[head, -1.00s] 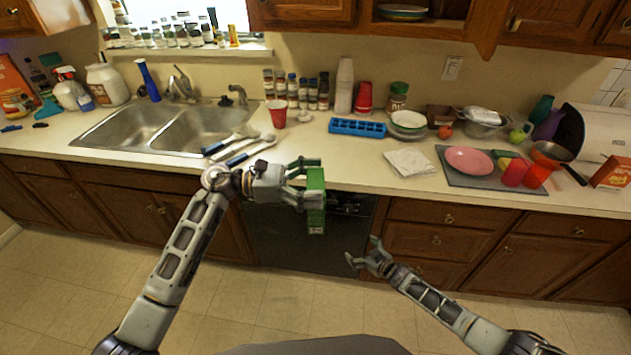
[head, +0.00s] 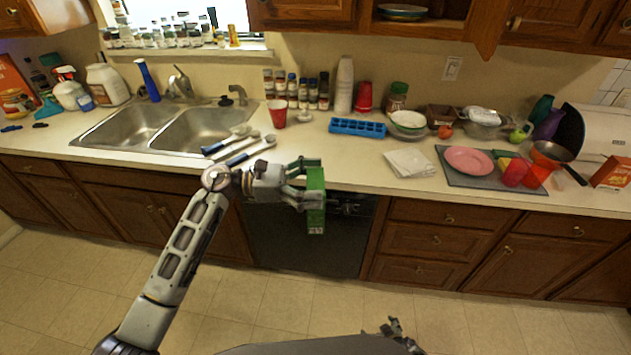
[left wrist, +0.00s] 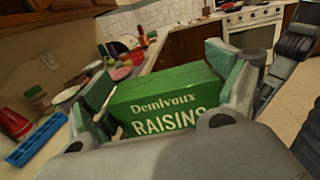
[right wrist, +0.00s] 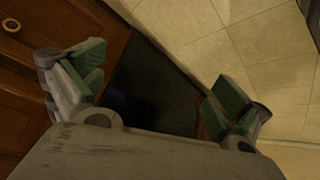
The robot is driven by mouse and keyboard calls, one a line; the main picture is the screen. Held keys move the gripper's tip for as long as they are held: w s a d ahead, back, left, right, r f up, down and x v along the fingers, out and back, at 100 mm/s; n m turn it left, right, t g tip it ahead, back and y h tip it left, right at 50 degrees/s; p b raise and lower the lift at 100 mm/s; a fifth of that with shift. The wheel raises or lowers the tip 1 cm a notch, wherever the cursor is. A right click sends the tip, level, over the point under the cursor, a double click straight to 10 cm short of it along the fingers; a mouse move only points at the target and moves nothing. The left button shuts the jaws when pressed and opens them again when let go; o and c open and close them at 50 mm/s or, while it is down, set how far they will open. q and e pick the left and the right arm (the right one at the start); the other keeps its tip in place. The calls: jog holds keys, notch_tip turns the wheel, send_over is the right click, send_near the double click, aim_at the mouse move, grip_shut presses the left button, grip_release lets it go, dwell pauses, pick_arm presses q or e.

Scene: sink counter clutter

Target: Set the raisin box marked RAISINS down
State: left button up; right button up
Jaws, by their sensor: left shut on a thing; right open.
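The raisin box (head: 316,207) is green and upright in the head view, in front of the counter edge. In the left wrist view the box (left wrist: 168,104) shows the words "Demivoux RAISINS". My left gripper (head: 308,188) is shut on the box, with a finger on each side of it. The fingers also show in the left wrist view (left wrist: 165,95). The box's lower part hangs in front of the dark dishwasher front, below the counter top. My right gripper (right wrist: 160,95) is open and empty, low in front of the cabinets; in the head view it is at the bottom (head: 393,335).
The counter top (head: 345,172) has a clear strip near its front edge. Spoons and a brush (head: 240,150) lie left of it, a blue ice tray (head: 357,127) behind, and napkins (head: 410,162) and a grey mat (head: 490,178) with a pink plate to the right.

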jog(key=s+f+g, duration=0.3)
jog(key=s+f, duration=0.1)
jog(key=s, duration=1.1)
jog(key=s+a+f+m+g+h, duration=0.1)
jog(key=s+f, duration=0.4)
jog(key=s, duration=1.1)
jog(key=shift+a+f+g, duration=0.15)
jog(key=shift+a+g, duration=0.15)
jog(key=shift+g, duration=0.6)
jog(key=shift+f, duration=0.1)
